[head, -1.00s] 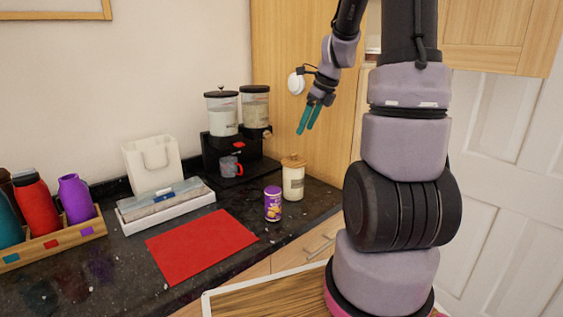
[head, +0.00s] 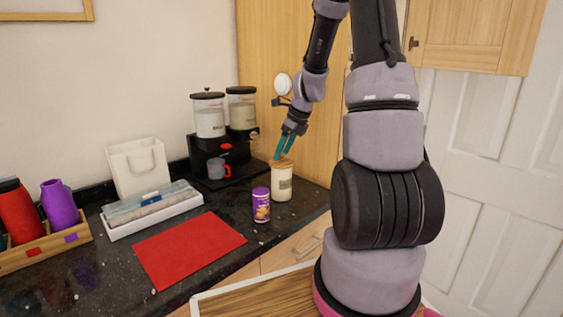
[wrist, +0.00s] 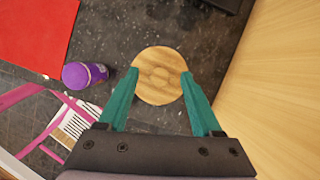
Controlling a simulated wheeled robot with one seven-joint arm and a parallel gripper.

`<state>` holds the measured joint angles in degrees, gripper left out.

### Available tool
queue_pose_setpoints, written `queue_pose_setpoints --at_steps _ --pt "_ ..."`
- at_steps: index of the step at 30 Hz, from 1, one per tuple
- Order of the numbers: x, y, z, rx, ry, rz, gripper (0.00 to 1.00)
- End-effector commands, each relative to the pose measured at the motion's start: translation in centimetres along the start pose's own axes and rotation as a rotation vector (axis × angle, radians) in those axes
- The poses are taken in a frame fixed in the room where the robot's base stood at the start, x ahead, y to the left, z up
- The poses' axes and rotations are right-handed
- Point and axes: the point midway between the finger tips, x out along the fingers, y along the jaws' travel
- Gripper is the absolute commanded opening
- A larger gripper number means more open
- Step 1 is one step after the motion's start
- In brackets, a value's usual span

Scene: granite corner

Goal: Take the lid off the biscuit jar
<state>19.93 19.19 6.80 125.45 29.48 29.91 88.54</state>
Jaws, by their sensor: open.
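The biscuit jar (head: 281,187) is a cream jar with a label, upright on the dark counter. Its round wooden lid (wrist: 159,77) is on top; in the head view the lid (head: 283,163) is partly behind my fingers. My gripper (head: 282,157) is open, with teal fingers pointing down just above the lid. I cannot tell whether the fingers touch the lid.
A purple canister (head: 261,205) stands close beside the jar. A drink dispenser (head: 222,130) with a mug (head: 217,169) is behind. A red mat (head: 188,248) and a white tray (head: 152,215) lie left. A wooden panel (head: 290,80) rises behind the jar.

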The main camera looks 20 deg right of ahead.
Motion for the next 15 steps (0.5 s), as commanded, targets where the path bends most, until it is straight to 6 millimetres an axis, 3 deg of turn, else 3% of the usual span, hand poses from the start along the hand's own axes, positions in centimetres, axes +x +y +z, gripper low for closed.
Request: queue_pose_setpoints --at_steps 2,6,7,15 --pt "-0.02 0.00 0.00 0.000 0.000 0.000 0.63" --pt "-0.03 0.00 0.00 -0.001 0.000 0.000 0.09" --pt "-0.03 0.01 0.00 -0.001 0.000 0.000 0.00" --pt "-0.09 0.00 0.03 -0.001 0.000 0.000 0.00"
